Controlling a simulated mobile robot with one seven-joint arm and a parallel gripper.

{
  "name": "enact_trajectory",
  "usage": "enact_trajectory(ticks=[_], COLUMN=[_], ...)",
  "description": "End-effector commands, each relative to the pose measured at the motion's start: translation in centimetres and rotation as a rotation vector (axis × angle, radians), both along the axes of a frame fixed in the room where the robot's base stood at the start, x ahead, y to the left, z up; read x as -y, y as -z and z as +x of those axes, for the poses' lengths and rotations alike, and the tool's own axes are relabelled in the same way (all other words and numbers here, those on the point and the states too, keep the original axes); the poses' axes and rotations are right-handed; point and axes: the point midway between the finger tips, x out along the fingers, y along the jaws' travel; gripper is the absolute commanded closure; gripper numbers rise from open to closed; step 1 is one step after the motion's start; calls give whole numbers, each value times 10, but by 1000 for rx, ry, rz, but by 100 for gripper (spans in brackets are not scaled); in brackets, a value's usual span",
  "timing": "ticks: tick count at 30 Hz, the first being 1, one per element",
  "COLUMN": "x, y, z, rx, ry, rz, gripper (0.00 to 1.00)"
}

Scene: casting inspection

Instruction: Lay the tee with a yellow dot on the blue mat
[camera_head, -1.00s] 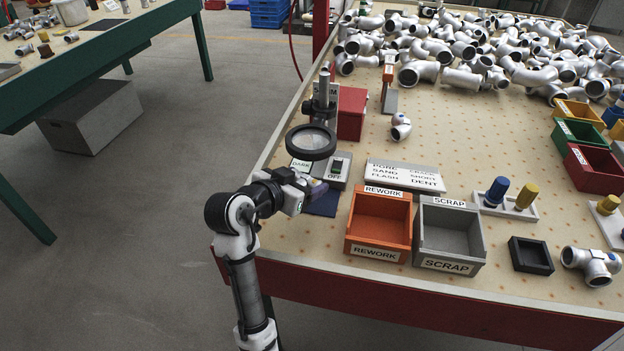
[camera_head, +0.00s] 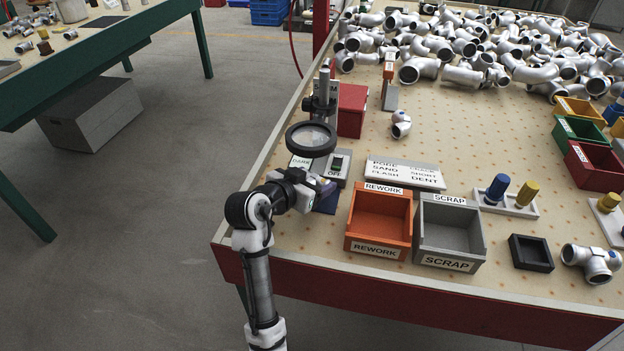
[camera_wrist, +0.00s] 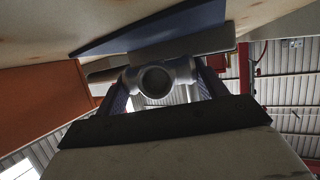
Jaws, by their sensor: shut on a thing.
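My gripper (camera_head: 322,190) is at the left front of the bench, over the blue mat (camera_head: 327,204), and hides part of it. In the wrist view my gripper (camera_wrist: 160,88) is shut on a silver tee (camera_wrist: 158,78), with one round opening facing the camera. No yellow dot shows on it from here. The blue mat (camera_wrist: 150,30) shows close beyond the tee in the wrist view; I cannot tell whether they touch. In the head view the held tee is mostly hidden by my gripper.
A magnifier (camera_head: 311,139) and a switch box (camera_head: 338,168) stand just behind the mat. The orange rework bin (camera_head: 379,249) and grey scrap bin (camera_head: 449,262) are to its right. Another silver fitting (camera_head: 401,130) lies behind the label plate (camera_head: 405,174). A tee (camera_head: 590,264) lies front right.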

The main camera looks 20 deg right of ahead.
Motion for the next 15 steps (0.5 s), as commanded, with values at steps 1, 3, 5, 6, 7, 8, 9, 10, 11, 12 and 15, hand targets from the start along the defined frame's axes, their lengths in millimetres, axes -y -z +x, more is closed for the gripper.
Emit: enact_trajectory(ticks=[1,3,5,6,7,8,9,10,11,12,15], x=[0,0,0,0,0,0,0,0,0,0,0], y=[3,4,4,5,5,5,6,6,6,6,7], z=[0,0,0,0,0,0,0,0,0,0,0], rx=[0,-1,-2,-5,-6,-7,-7,-8,-9,-10,-11], ry=[0,0,0,1,0,0,0,0,0,0,0], rz=[-1,-1,0,1,1,0,1,0,1,1,1], gripper=[66,66,66,25,21,18,12,8,7,7,7])
